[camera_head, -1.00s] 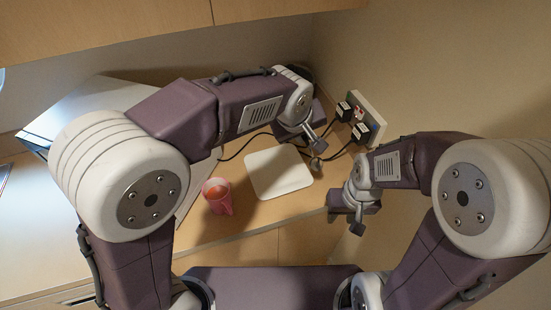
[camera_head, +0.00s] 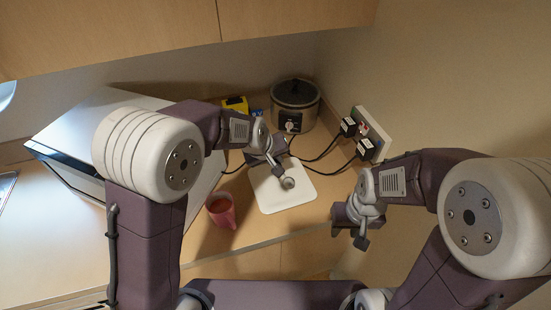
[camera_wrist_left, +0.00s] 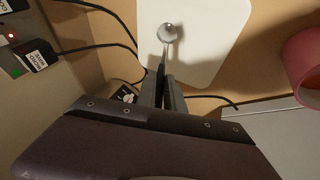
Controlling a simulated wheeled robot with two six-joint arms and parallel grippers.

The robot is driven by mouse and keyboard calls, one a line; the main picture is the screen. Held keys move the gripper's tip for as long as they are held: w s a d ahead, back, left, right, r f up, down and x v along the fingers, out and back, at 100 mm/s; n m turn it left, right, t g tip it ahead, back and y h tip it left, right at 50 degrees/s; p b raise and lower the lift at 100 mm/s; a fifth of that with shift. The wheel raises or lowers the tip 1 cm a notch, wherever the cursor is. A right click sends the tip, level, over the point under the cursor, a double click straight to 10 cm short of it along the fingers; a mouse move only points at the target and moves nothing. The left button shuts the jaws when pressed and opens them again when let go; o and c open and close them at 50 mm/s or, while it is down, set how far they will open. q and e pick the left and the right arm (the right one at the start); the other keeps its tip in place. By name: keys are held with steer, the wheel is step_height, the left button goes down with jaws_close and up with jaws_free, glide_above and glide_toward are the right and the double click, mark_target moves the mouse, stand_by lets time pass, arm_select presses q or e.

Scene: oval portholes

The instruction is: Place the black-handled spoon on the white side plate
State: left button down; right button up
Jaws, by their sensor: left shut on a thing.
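The white side plate (camera_head: 275,203) lies on the counter, and in the left wrist view it (camera_wrist_left: 215,35) fills the top middle. My left gripper (camera_head: 281,174) is over the plate's far part, shut on the black-handled spoon. The spoon's round metal bowl (camera_head: 288,183) shows over the plate. In the left wrist view the spoon (camera_wrist_left: 167,33) points away from the fingers (camera_wrist_left: 162,82), which hide most of its black handle. I cannot tell whether the bowl touches the plate. My right gripper (camera_head: 357,236) hangs right of the plate, near the counter's front edge; its jaws are unclear.
A pink cup (camera_head: 221,211) stands just left of the plate. A slow cooker (camera_head: 296,105) and a yellow box (camera_head: 236,104) stand at the back. A power strip (camera_head: 371,135) with plugs and black cables is at the right wall. A large pale appliance is at left.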

arm_select(q)
steer(key=shift+f, duration=0.15)
steer(key=c, duration=1.5)
jaws_free()
steer(key=shift+o, duration=0.2)
steer(key=v, duration=1.2)
steer(key=shift+r, duration=0.25)
